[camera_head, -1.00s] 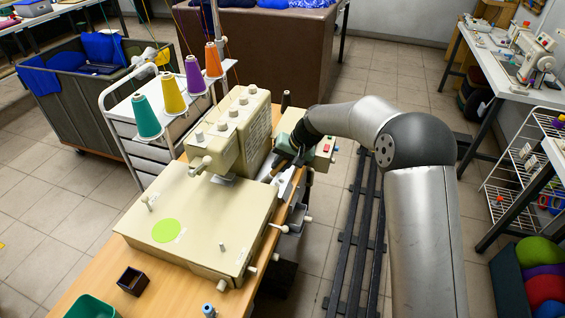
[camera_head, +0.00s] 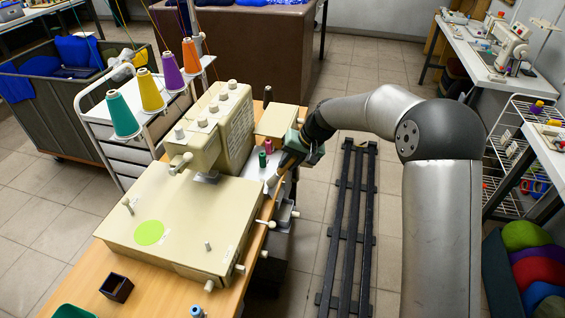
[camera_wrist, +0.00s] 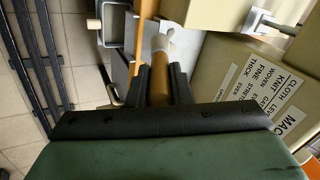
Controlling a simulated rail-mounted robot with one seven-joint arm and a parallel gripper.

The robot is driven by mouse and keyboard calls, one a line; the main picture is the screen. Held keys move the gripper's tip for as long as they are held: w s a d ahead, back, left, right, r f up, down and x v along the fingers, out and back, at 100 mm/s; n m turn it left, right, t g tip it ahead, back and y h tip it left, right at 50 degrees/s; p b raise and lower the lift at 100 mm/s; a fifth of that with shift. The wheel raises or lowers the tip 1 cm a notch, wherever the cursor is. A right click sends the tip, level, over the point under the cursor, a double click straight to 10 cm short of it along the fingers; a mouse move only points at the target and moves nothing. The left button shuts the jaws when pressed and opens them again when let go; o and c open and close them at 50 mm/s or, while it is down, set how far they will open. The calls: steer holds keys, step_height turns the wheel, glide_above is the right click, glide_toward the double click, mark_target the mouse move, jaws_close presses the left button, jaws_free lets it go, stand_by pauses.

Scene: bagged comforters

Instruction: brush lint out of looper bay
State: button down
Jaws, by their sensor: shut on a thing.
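The cream sewing machine (camera_head: 190,225) stands on the wooden table, with its looper bay on the right side facing my arm. In the wrist view, grey metal walls (camera_wrist: 119,60) and pale parts of that side show. My gripper (camera_head: 288,165) is beside the machine's right side, pointing down toward it. In the wrist view, my gripper (camera_wrist: 162,75) is shut on a thin tan wooden handle (camera_wrist: 160,62), which appears to be the brush.
Red and green spools (camera_head: 266,152) stand close to my gripper. Small knobs (camera_head: 265,223) stick out from the machine's right edge. Tall thread cones (camera_head: 150,90) stand behind left. A small dark box (camera_head: 117,288) sits on the table. A dark slatted rack (camera_head: 348,220) lies on the floor at right.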

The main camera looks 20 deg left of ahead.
steer(key=shift+d, duration=0.35)
steer(key=shift+r+p, duration=1.8)
steer(key=shift+r, duration=1.45)
steer(key=w+a+r+p, duration=0.1)
steer(key=a+p, duration=0.2)
steer(key=a, duration=0.3)
steer(key=shift+a, duration=0.2)
